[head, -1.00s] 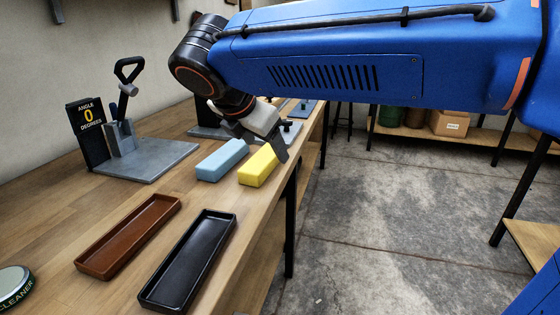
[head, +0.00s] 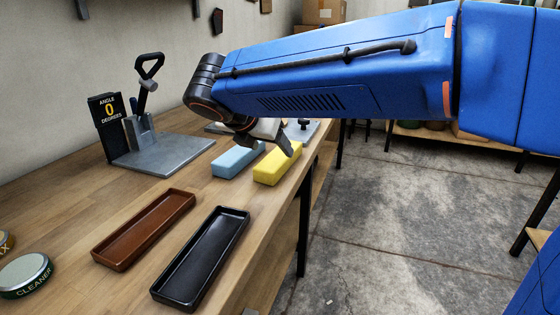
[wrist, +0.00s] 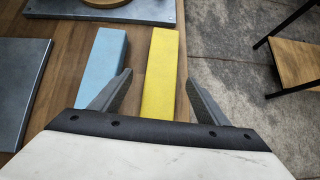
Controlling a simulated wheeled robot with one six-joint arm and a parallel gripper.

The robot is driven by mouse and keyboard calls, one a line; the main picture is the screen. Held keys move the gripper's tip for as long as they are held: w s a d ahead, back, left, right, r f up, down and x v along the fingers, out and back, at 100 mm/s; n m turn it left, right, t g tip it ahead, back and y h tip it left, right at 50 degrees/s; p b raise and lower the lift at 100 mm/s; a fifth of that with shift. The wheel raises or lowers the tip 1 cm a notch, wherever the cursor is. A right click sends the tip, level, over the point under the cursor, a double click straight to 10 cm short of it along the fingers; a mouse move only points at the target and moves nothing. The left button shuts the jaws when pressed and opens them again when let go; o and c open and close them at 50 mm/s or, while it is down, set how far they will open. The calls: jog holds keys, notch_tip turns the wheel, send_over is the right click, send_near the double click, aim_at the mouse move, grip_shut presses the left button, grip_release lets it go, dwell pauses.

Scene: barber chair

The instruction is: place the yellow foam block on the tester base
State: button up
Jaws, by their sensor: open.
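The yellow foam block (head: 278,164) lies on the bench near its right edge, beside the blue block (head: 238,159). In the wrist view the yellow block (wrist: 160,75) runs between my two fingers, with the blue block (wrist: 103,62) outside the left finger. My gripper (head: 274,135) is open and empty over the far part of the yellow block; in the wrist view (wrist: 160,72) its fingers are spread wider than the block. The tester base looks to be the grey plate (head: 165,155) with a lever and a sign reading "ANGLE 0 DEGREES" (head: 106,108).
A brown tray (head: 147,228) and a black tray (head: 203,258) lie nearer on the bench, with round tins (head: 26,272) at left. Another grey plate (head: 300,131) stands beyond the blocks. Bare wood separates the blocks from the lever's plate.

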aim_at(279, 154)
jog(key=shift+x, duration=3.9)
jog(key=shift+d+r, duration=0.1)
jog(key=shift+d, duration=0.1)
jog(key=c, duration=1.2)
